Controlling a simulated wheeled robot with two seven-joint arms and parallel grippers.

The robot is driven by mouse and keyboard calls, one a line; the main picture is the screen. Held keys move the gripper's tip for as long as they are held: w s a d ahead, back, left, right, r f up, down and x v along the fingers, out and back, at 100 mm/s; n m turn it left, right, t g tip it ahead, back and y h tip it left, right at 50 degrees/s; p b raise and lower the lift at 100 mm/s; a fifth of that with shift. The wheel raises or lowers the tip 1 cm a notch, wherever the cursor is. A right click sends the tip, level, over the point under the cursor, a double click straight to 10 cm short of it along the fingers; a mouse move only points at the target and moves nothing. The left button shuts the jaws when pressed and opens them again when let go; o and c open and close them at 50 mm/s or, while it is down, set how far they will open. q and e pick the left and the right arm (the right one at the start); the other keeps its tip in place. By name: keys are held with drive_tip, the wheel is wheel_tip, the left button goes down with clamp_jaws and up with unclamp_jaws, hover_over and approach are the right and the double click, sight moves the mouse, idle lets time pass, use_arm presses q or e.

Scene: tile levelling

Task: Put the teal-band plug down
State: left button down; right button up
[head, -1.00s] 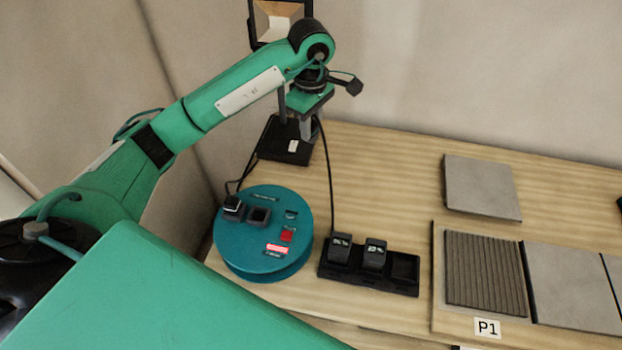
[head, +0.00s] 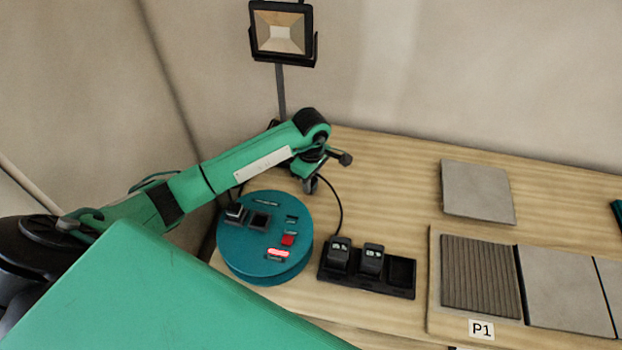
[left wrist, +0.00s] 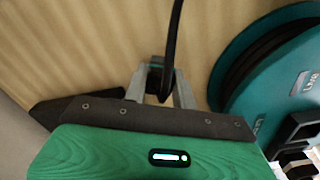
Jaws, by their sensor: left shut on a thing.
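My left gripper (head: 311,187) is low over the back left of the table, behind the teal cable reel (head: 264,268). In the left wrist view its two grey fingers (left wrist: 158,88) are shut on a small dark plug (left wrist: 155,76), with a black cable rising from it. In the head view the arm and fingers mostly hide the plug, and the cable (head: 341,208) curves down to the right of the reel. Whether the plug touches the table is unclear. My right gripper is out of view.
A black charger (head: 362,284) holds two batteries and has one empty slot. Grey tiles (head: 566,290) and a ribbed tile (head: 480,276) lie on a board marked P1. A loose tile (head: 478,192) lies behind. A work lamp (head: 281,32) stands at the back. Wood right of the gripper is free.

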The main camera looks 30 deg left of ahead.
use_arm(q)
drive_tip(key=shift+f, duration=0.2)
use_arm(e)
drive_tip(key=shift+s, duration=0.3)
use_arm(q)
drive_tip(key=shift+f, duration=0.1)
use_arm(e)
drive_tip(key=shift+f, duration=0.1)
use_arm(q)
drive_tip(key=shift+f, duration=0.1)
drive_tip(key=c, duration=1.3)
unclamp_jaws()
drive_tip(key=shift+o, duration=0.9)
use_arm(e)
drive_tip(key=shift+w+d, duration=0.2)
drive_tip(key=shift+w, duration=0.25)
